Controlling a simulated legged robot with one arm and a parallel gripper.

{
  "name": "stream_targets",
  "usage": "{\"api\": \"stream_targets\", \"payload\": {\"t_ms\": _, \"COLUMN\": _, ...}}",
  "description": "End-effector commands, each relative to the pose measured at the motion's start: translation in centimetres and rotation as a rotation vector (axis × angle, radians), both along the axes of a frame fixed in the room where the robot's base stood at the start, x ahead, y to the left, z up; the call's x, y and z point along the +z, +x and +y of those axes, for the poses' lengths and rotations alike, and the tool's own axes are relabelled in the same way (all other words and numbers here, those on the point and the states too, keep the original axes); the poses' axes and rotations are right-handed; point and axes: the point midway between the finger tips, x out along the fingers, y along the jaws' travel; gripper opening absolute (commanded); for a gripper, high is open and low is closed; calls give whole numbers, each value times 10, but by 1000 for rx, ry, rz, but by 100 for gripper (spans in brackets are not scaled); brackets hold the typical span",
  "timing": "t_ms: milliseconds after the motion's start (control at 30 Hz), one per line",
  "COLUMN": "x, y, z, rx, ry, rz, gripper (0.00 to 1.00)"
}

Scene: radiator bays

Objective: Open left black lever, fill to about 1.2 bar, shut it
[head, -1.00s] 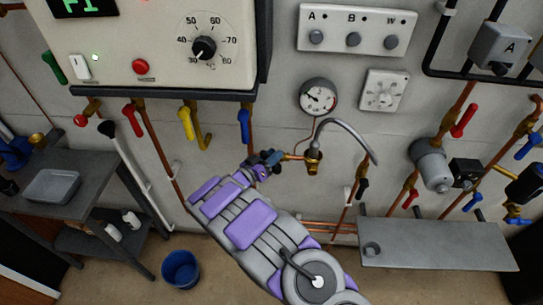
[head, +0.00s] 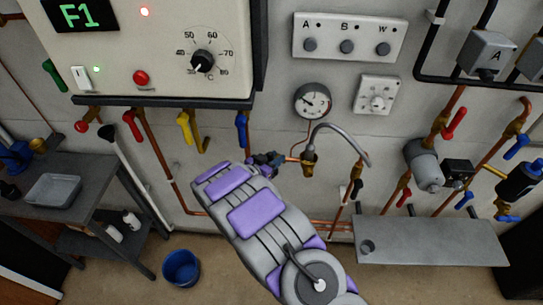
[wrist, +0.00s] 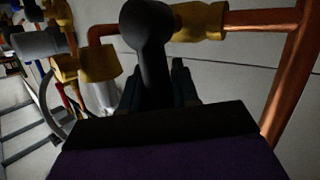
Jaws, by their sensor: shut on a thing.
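The left black lever (wrist: 150,45) stands upright in the wrist view, its rounded end toward the camera, with brass fittings and copper pipe behind it. My gripper (wrist: 155,88) is shut on this lever. In the head view my gripper (head: 266,160) is at the left end of the filling loop and hides most of the lever. The grey flexible hose (head: 345,134) arches from the brass fitting to the right pipe. A second black lever (head: 357,188) sits there. The round pressure gauge (head: 312,101) is above; its needle points to the upper left, its figures too small to read.
The boiler (head: 160,50) overhangs at upper left, with blue (head: 242,130), yellow (head: 185,130) and red (head: 133,125) levers below. A grey shelf (head: 430,240) stands at right. A blue bucket (head: 181,268) is on the floor, and a workbench (head: 85,190) is at left.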

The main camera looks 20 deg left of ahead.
Motion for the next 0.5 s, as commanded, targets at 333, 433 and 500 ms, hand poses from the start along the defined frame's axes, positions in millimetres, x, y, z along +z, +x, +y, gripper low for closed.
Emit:
{"api": "stream_targets", "payload": {"t_ms": 333, "x": -1, "y": 2, "z": -6, "rx": 3, "ry": 133, "rz": 31, "gripper": 0}}
{"api": "stream_targets", "payload": {"t_ms": 433, "x": -2, "y": 2, "z": -6, "rx": 3, "ry": 147, "rz": 36, "gripper": 0}}
{"api": "stream_targets", "payload": {"t_ms": 500, "x": -2, "y": 2, "z": -6, "rx": 3, "ry": 151, "rz": 36, "gripper": 0}}
